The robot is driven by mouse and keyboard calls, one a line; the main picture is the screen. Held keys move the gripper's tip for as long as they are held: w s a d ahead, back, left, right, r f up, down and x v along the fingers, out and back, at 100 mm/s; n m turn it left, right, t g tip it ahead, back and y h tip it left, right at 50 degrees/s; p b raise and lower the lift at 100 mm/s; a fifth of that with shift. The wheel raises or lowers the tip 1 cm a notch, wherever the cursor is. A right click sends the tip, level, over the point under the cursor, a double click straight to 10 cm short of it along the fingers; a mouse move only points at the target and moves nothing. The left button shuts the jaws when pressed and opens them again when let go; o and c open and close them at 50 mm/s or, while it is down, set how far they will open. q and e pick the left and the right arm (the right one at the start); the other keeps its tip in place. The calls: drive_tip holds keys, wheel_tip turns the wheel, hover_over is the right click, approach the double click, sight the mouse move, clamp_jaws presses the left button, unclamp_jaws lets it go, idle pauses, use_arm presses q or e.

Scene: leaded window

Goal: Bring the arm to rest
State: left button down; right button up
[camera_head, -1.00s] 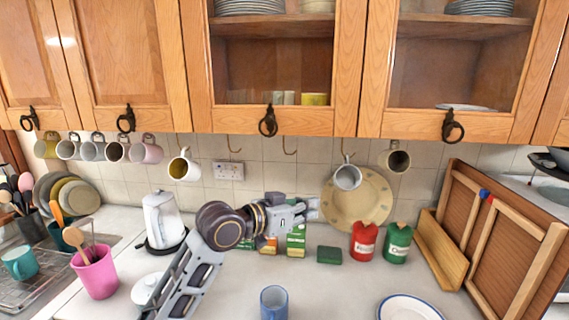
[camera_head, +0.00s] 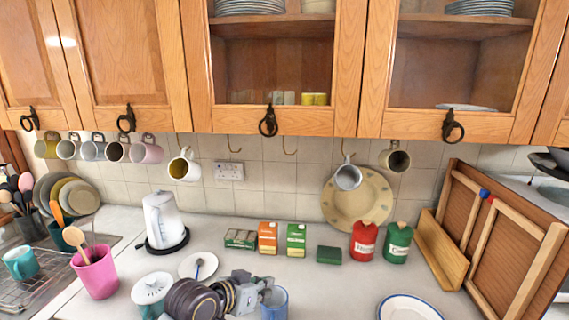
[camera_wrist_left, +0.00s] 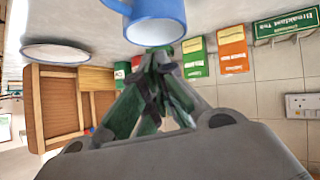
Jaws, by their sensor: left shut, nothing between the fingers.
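My left gripper (camera_head: 268,286) is low over the counter at the bottom middle of the head view. It is shut and empty, with its fingertips close to a blue mug (camera_head: 280,303) standing on the counter. In the left wrist view the closed fingers (camera_wrist_left: 157,60) point at the blue mug (camera_wrist_left: 153,20), which shows just beyond them; I cannot tell whether they touch. My left wrist and arm hide part of the counter in the head view. My right gripper is in neither view.
Boxes (camera_head: 268,238) and red and green canisters (camera_head: 364,241) line the wall. A blue-rimmed plate (camera_head: 428,307) lies right. Mugs hang below the cupboards.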

use_arm(q)
drive_tip(key=s+a+f+n+g+y, duration=0.45)
drive_tip(key=s+a+f+y, duration=0.25)
drive_tip(key=s+a+f, duration=1.2)
drive_tip(key=s+d+f+m+g, duration=0.1)
drive_tip(key=s+f, duration=0.1)
drive_tip(key=f, duration=1.4)
drive_tip(key=s+d+f+g, duration=0.1)
drive_tip(key=s+f, duration=0.2)
drive_tip(key=f, duration=1.4)
drive_tip(key=s+a+f, duration=0.2)
drive_tip(key=s+f, duration=0.7)
drive_tip(key=s, duration=0.1)
drive_tip(key=s+a+f+g, duration=0.1)
drive_tip(key=s+a+f, duration=0.1)
drive_tip(key=s+f, duration=0.7)
drive_tip(key=shift+s+f, duration=0.35)
drive_tip(key=shift+s, duration=0.85)
